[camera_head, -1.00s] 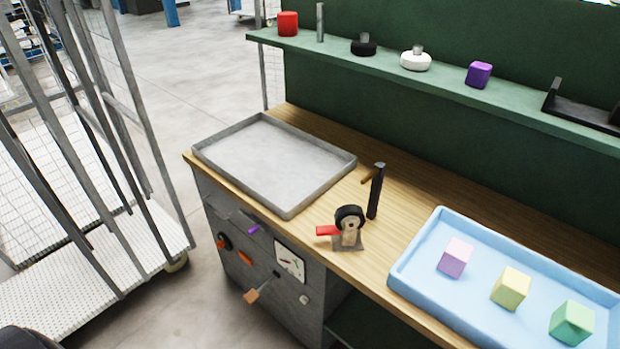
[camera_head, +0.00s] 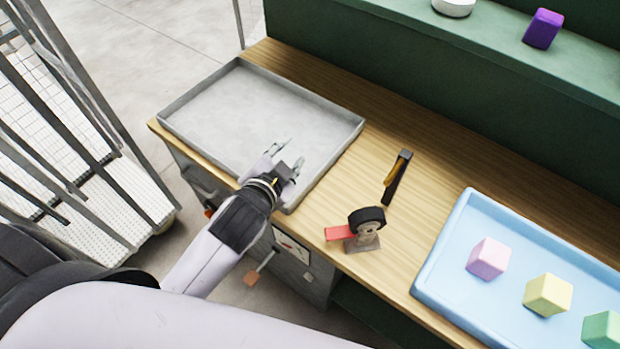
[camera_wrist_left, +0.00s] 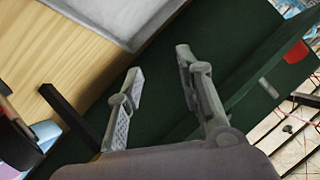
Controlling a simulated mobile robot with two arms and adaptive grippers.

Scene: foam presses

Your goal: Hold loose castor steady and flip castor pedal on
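The loose castor (camera_head: 366,222) stands on the wooden bench, with a black wheel on top and a grey plate at its base. Its red pedal (camera_head: 340,233) sticks out to the left. My left gripper (camera_head: 287,157) is open and empty above the right part of the grey tray, up and to the left of the castor and apart from it. In the left wrist view its two fingers (camera_wrist_left: 160,72) are spread with nothing between them. A dark wheel, likely the castor's, is cut off at the left edge there. My right gripper is in neither view.
The grey tray (camera_head: 210,80) lies to the left. A blue tray (camera_head: 440,255) with pastel cubes lies to the right. A green shelf (camera_head: 500,35) runs along the back. Bare bench surrounds the castor.

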